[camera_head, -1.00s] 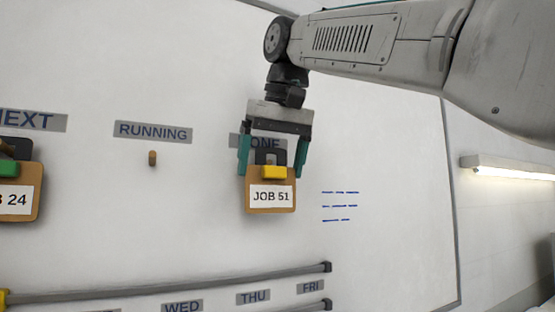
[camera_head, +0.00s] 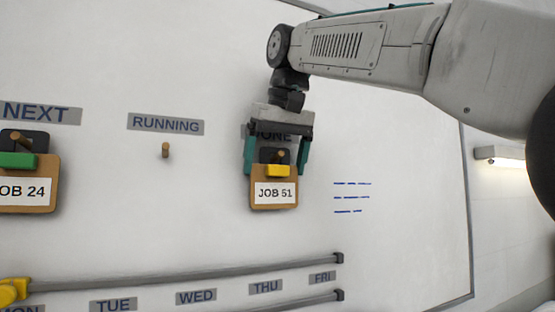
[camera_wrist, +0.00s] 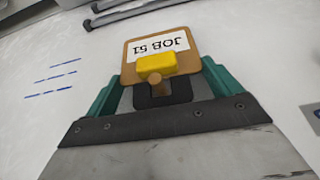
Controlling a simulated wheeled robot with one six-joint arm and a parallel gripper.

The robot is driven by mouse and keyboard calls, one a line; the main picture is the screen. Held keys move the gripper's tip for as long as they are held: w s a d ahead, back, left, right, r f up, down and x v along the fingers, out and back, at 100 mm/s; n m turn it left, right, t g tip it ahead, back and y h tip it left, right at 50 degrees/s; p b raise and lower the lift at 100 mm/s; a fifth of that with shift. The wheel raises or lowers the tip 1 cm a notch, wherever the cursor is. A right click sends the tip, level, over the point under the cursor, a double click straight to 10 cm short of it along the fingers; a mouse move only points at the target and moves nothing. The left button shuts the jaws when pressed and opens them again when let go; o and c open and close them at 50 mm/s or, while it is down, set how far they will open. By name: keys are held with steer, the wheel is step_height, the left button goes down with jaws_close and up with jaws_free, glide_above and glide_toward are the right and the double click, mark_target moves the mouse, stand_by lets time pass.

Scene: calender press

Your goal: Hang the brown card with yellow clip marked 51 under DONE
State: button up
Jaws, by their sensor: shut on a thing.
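The brown card marked JOB 51 (camera_head: 275,192) hangs upright below the DONE label (camera_head: 272,134). It has a yellow clip (camera_head: 278,171) and a black hanger tab above it. My gripper (camera_head: 277,160) comes from above, its teal fingers on either side of the black tab, shut on it. A wooden peg (camera_head: 281,154) shows in front of the tab and seems to pass through its opening. In the wrist view the card (camera_wrist: 160,45) appears upside down, and the peg end (camera_wrist: 155,78) stands out beside the yellow clip (camera_wrist: 156,65). My gripper partly hides the DONE label.
The RUNNING label (camera_head: 166,124) has an empty peg (camera_head: 166,150). A card marked JOB 24 (camera_head: 30,188) with a green clip hangs under NEXT (camera_head: 40,113). A grey rail (camera_head: 200,272) runs across below. Blue marker lines (camera_head: 350,197) are right of the card.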

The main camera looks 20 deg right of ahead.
stand_by(0.4)
steer(key=o, duration=0.7)
steer(key=shift+v, duration=3.9)
steer(key=s+d+f+g, duration=0.1)
steer(key=s+f, duration=0.6)
steer(key=f, duration=0.8)
steer(key=s+d+f+g, duration=0.1)
steer(key=s+f, duration=0.5)
steer(key=f, duration=1)
steer(key=s+d+f+g, duration=0.1)
steer(key=s+f, duration=0.6)
steer(key=f, duration=0.9)
steer(key=shift+s, duration=0.3)
steer(key=shift+d+f, duration=0.1)
